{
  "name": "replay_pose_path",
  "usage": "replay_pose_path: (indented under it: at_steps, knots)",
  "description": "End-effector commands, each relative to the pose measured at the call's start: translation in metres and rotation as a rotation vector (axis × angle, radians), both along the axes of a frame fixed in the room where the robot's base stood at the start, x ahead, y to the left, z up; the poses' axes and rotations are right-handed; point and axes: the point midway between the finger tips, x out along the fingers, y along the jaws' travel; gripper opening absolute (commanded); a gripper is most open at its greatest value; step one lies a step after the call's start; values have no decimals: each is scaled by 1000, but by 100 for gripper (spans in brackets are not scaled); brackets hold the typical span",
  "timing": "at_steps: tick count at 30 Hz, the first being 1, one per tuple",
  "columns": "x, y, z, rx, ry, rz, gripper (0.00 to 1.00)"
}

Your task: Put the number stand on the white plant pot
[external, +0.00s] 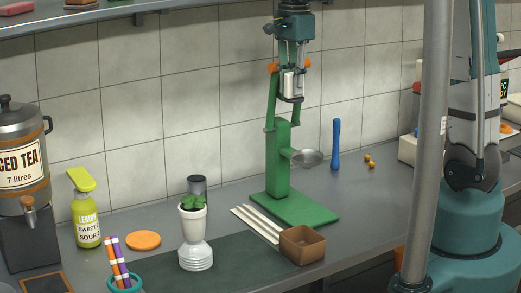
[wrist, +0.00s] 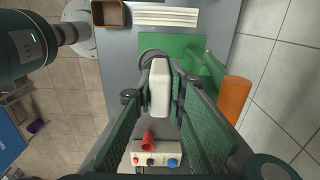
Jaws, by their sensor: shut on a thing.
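My gripper (external: 292,80) is high in front of the green press, well above the counter. It is shut on a small white block, which I take to be the number stand (external: 291,84); no digits can be read. In the wrist view the white number stand (wrist: 160,88) sits between the two green-grey fingers. The white plant pot (external: 192,219) holds a small green plant. It stands on the counter left of the press, above a ribbed white base or stack (external: 195,256), and is to the lower left of my gripper.
The green press (external: 279,165) has a metal bowl (external: 306,158) and orange parts (wrist: 235,99) close to my gripper. White sticks (external: 256,224) and a brown box (external: 302,245) lie in front. A lemon bottle (external: 86,215) and pen cup (external: 124,284) stand left of the pot.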

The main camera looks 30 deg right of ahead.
Motion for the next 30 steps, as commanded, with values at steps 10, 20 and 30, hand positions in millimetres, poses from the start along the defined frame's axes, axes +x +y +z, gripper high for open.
replay_pose_path:
  at_steps: [10, 20, 30]
  knots:
    - [0, 74, -21, 0, 0, 1, 1]
    - [-8, 150, -41, 0, 0, -5, 1]
    - [-26, 229, -61, 0, 0, -11, 1]
